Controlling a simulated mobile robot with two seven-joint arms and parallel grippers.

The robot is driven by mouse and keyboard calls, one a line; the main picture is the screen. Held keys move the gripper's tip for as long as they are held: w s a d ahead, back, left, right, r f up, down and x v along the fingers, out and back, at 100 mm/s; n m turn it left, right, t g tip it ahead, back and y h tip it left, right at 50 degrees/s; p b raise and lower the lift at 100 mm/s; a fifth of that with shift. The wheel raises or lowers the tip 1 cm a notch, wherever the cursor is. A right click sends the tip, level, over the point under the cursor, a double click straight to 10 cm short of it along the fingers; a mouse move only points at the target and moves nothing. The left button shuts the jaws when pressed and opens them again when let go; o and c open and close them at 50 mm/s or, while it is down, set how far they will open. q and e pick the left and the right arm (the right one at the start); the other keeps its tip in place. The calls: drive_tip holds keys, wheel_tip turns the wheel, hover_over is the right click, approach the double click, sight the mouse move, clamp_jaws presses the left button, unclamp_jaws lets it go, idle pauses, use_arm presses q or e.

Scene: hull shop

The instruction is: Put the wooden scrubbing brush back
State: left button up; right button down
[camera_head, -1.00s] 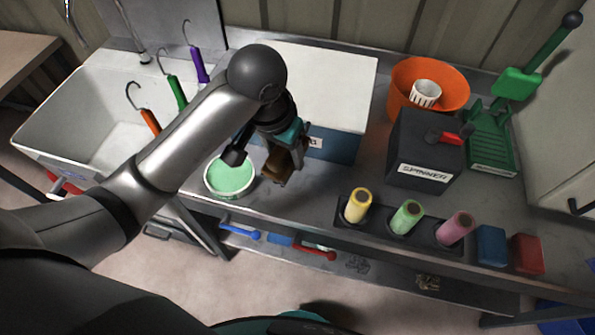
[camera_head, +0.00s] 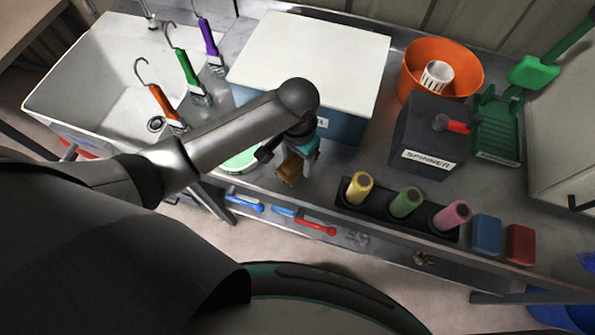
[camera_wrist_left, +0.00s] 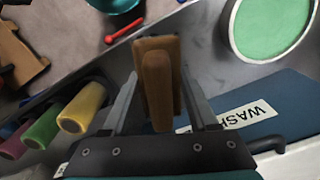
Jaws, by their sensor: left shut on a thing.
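The wooden scrubbing brush (camera_wrist_left: 157,85) is brown and shows between the two fingers of my left gripper in the left wrist view. My left gripper (camera_head: 294,165) is shut on it; in the head view the brush (camera_head: 288,172) is partly hidden below the gripper. The gripper holds it near the front edge of the bench, in front of the blue box with a white lid (camera_head: 318,50). The box's label reads "WAS" in the wrist view, the rest hidden. My right gripper is not in view.
A tub of green stuff (camera_wrist_left: 270,25) stands beside the gripper. Yellow, green and pink rollers (camera_head: 405,202) stand in a dark holder to the right, with the spinner box (camera_head: 428,140) behind.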

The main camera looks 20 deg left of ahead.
sight(298, 173)
use_arm(q)
drive_tip(key=shift+f+b, duration=0.5)
drive_tip(key=shift+f, duration=2.8)
drive_tip(key=shift+f, duration=0.1)
drive_tip(key=o, duration=1.2)
wheel_tip(298, 173, up, 12)
drive_tip(key=shift+r+p, duration=0.1)
drive_tip(key=shift+p, duration=0.9)
